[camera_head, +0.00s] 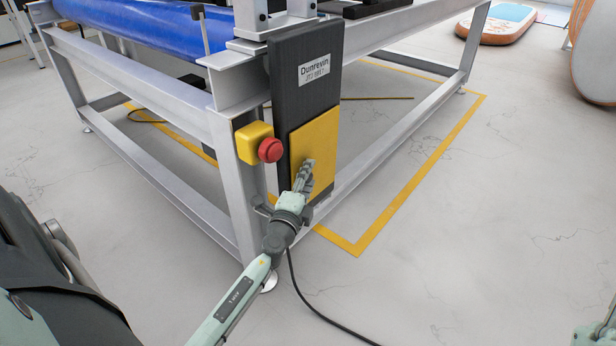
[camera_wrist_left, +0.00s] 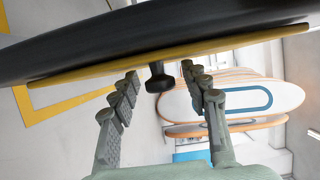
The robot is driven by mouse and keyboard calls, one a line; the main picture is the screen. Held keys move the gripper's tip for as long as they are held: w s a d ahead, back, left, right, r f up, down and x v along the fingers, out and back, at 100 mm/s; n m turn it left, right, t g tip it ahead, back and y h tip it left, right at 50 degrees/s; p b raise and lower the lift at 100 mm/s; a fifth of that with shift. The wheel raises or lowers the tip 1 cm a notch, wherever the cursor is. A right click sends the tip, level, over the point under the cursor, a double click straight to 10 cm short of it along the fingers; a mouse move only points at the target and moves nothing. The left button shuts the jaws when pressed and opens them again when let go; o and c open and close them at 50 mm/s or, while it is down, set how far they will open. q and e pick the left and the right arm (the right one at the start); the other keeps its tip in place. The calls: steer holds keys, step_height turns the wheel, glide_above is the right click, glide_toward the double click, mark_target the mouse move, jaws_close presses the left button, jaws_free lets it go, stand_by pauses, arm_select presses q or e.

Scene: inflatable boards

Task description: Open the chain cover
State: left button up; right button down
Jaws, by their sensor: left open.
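The yellow chain cover (camera_head: 318,130) is a flat upright panel on the dark housing (camera_head: 300,100) at the corner of the machine. In the left wrist view the cover (camera_wrist_left: 230,42) is seen nearly edge-on, against the black housing (camera_wrist_left: 90,45). A dark knob (camera_wrist_left: 158,78) sticks out from it. My left gripper (camera_head: 308,166) is in front of the cover's lower part and hides some of it. In the left wrist view the left gripper (camera_wrist_left: 160,75) is open, with its fingers on either side of the knob and gaps visible.
A red emergency button (camera_head: 270,150) on a yellow box (camera_head: 250,143) sits just left of the cover. The grey metal frame (camera_head: 165,170) carries a blue roller (camera_head: 150,25). Floor to the right is clear inside yellow tape (camera_head: 425,165). Inflatable boards (camera_head: 497,22) lie at the back right.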

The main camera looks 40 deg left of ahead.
arm_select(q)
jaws_close()
stand_by(0.3)
steer(key=shift+d, duration=0.1)
